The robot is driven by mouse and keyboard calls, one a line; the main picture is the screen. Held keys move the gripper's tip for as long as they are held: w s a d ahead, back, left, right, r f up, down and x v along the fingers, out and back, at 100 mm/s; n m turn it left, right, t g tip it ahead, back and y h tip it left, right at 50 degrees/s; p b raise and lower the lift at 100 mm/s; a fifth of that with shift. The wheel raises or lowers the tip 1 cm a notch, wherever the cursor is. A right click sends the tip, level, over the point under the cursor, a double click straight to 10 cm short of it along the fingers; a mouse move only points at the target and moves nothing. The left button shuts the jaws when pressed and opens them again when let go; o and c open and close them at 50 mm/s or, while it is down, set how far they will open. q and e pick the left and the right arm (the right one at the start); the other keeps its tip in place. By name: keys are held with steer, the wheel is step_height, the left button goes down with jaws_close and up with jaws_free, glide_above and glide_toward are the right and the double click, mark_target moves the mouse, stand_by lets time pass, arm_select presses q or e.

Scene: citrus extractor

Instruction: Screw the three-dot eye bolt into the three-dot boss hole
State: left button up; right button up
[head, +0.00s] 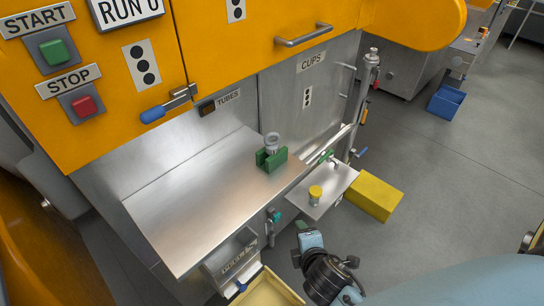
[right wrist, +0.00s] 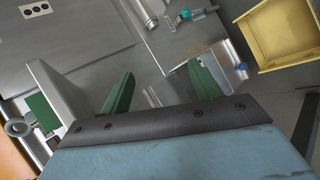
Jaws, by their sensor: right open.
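A grey eye bolt (head: 271,141) stands upright, ring up, in a green slotted block (head: 272,160) on the steel shelf (head: 200,195). A grey ring, likely the same bolt (right wrist: 18,127), shows at the left edge of the right wrist view beside a green block (right wrist: 42,112). Its dot marks are too small to read. My right gripper (head: 305,230) is in front of and below the shelf, apart from the bolt. In the right wrist view its green-padded fingers (right wrist: 160,82) are spread with nothing between them. I cannot make out the three-dot boss hole. My left gripper is not in view.
A three-dot label (head: 307,97) is on the steel panel below the CUPS sign (head: 312,61). A yellow box (head: 373,196) and a pale yellow bin (head: 268,291) stand lower.

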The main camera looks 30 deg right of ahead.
steer(key=w+r+n+t+h, duration=0.1)
steer(key=w+r+n+t, duration=0.25)
steer(key=r+n, duration=0.55)
steer(key=n+t, duration=0.4)
steer(key=n, duration=0.3)
glide_toward(273, 140)
steer(key=shift+y, duration=0.4)
steer(key=w, duration=0.1)
steer(key=w+p, duration=0.1)
steer(key=w, duration=0.1)
steer(key=w+p, duration=0.1)
steer(key=shift+w+d, duration=0.35)
steer(key=shift+d, duration=0.05)
steer(key=shift+w+d+f+p, duration=0.1)
steer(key=shift+w+d, duration=0.15)
steer(key=shift+w, duration=0.7)
steer(key=shift+w+d+p, duration=0.1)
steer(key=shift+w+d, duration=0.15)
steer(key=shift+w, duration=0.7)
steer(key=shift+w+d+f+p, duration=0.1)
steer(key=shift+w+d, duration=0.2)
steer(key=shift+w, duration=0.65)
steer(key=shift+c, duration=0.3)
steer(key=shift+r, duration=0.1)
steer(key=c, duration=1.1)
